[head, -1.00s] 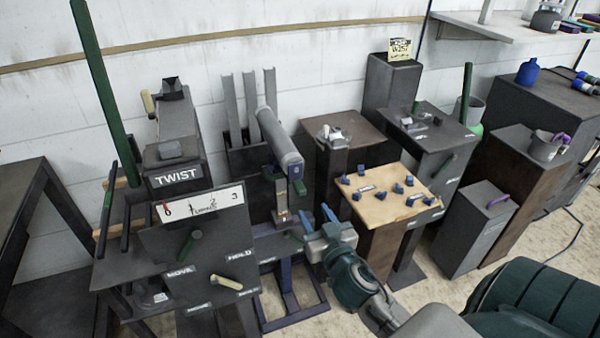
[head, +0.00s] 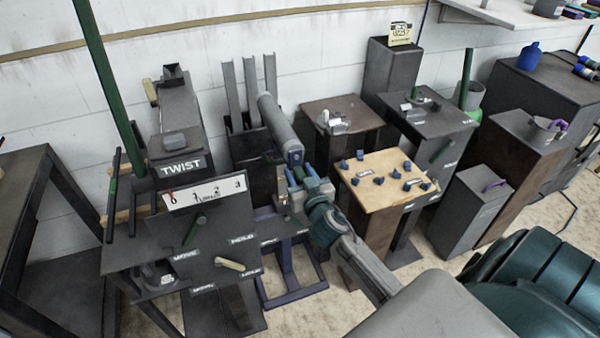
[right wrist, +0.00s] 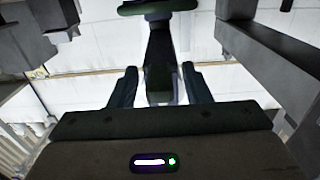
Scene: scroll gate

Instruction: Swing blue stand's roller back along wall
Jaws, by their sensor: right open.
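The blue stand (head: 292,292) has a blue base frame on the floor left of centre in the head view. Its long grey roller (head: 277,120) points out from the wall towards me, with a blue end cap (head: 295,157) at the near end. My right gripper (head: 300,175) is open just below this end cap. In the right wrist view, its two fingers (right wrist: 158,82) stand apart on either side of a dark upright part (right wrist: 159,55) with a green piece above. I cannot tell whether they touch it. My left gripper is out of view.
The dark TWIST bench (head: 180,165) with its numbered panel stands close on the left. A wooden-topped table (head: 375,165) with blue pegs stands close on the right. Upright grey channels (head: 250,90) stand behind the roller against the wall.

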